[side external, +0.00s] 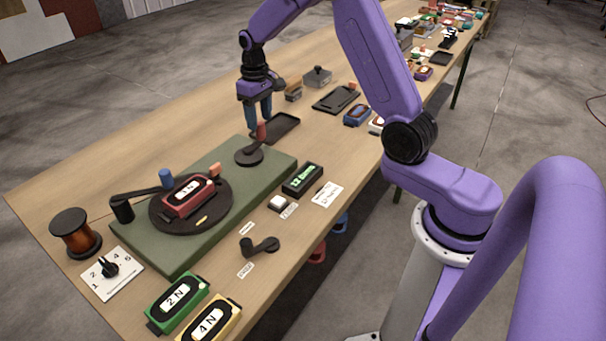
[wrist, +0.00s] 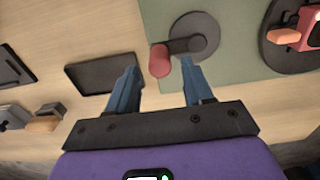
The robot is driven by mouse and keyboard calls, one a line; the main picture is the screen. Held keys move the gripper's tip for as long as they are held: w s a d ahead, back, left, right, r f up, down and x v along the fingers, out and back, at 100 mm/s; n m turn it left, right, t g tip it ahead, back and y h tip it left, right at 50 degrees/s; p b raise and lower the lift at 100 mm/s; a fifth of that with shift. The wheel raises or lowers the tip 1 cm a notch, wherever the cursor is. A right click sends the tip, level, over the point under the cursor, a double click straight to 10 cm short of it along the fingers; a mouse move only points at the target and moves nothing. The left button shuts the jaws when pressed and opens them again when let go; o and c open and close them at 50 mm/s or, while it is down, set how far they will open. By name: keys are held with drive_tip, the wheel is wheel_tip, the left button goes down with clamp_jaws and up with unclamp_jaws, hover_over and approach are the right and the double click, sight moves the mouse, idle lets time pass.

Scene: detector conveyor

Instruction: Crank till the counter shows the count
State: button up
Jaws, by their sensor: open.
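A crank with an upright red handle (side external: 261,131) sits on a dark round disc (side external: 249,156) at the far end of a green base plate (side external: 225,158). A small black counter box (side external: 302,178) with green lit characters stands beside the plate; it seems to begin with 12, the rest is too small to read. My gripper (side external: 258,123) is open, pointing down, with its blue fingers close to the handle top. In the wrist view the red handle (wrist: 160,62) shows between and slightly beyond the two open fingers. I cannot tell whether they touch it.
A dark turntable (side external: 220,211) on the plate carries a red box marked 1 N (side external: 188,196). A copper spool (side external: 75,233), a numbered dial (side external: 110,268), green 2 N (side external: 178,302) and yellow 4 N boxes (side external: 210,322) stand nearby. A black tray (side external: 283,128) lies behind the crank.

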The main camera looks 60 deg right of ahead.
drive_tip(key=shift+r, duration=2.6)
drive_tip(key=shift+a, duration=0.1)
drive_tip(key=shift+s+a+r, duration=0.1)
drive_tip(key=shift+s+a, duration=0.05)
drive_tip(key=shift+a, duration=0.2)
drive_tip(key=s+a+r+n, duration=0.3)
drive_tip(key=s+a+n, duration=0.3)
drive_tip(key=s+a, duration=0.8)
drive_tip(key=s+d+f+n, duration=0.1)
drive_tip(key=s+n, duration=0.2)
drive_tip(key=s, duration=0.8)
drive_tip(key=s+d+n, duration=0.1)
drive_tip(key=s+n, duration=0.2)
drive_tip(key=s, duration=0.8)
drive_tip(key=shift+s+d+f+n, duration=0.2)
drive_tip(key=shift+d+f+n, duration=0.1)
drive_tip(key=shift+f, duration=0.05)
